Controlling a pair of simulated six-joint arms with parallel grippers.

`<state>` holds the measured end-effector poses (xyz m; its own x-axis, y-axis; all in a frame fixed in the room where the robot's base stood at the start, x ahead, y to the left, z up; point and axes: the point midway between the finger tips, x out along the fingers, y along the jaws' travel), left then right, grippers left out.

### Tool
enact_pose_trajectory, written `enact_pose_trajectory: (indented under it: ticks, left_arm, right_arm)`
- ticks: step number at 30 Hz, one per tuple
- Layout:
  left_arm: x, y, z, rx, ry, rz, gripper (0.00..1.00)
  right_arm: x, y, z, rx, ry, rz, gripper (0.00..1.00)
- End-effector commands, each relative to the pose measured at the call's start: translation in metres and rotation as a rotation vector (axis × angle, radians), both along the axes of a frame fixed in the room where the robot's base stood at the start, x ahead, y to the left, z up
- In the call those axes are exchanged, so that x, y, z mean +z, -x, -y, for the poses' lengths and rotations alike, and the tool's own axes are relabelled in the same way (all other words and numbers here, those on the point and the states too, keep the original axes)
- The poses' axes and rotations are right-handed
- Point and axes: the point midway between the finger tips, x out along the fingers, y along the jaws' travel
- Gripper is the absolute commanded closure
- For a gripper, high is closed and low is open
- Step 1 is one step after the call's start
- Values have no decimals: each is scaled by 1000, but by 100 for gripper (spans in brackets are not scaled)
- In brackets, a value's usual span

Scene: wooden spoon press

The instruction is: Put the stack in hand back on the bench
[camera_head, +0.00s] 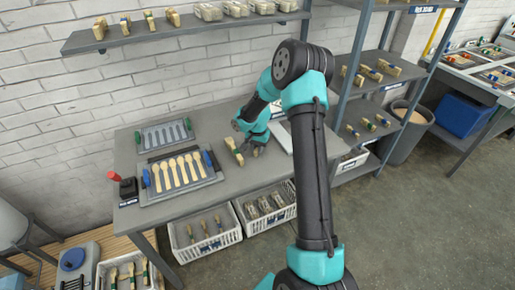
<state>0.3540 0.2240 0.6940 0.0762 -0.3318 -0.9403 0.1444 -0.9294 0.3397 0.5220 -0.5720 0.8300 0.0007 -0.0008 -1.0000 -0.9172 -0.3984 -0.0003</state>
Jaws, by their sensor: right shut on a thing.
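A small wooden stack with a green band (234,150) is at my right gripper (245,148), over the right part of the grey bench (225,180). My right gripper is shut on the stack, and its fingers are small and partly hidden by my own arm. Whether the stack touches the bench top or hangs just above it I cannot tell. My left gripper is not in view.
Left on the bench are a press tray with a row of wooden spoons (177,173), a grey slotted tray (166,134) and a red-knobbed black device (127,186). A pale flat plate (281,136) lies behind my arm. White crates (205,233) stand below. Bare bench lies in front of the stack.

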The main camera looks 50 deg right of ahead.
Motion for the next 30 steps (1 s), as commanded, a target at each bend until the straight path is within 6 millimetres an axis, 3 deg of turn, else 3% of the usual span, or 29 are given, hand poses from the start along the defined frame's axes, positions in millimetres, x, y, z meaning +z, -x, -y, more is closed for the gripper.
enact_pose_trajectory:
  ticks: [5,6,13,23,30]
  left_arm:
    - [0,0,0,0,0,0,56]
    - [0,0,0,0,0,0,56]
    - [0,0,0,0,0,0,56]
    - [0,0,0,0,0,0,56]
    - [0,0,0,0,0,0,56]
  right_arm:
    - [-3,0,0,0,-1,0,100]
    - [-3,0,0,0,0,0,79]
    - [-3,0,0,0,0,0,57]
    - [0,0,0,0,0,0,57]
    - [24,-1,0,-1,1,2,57]
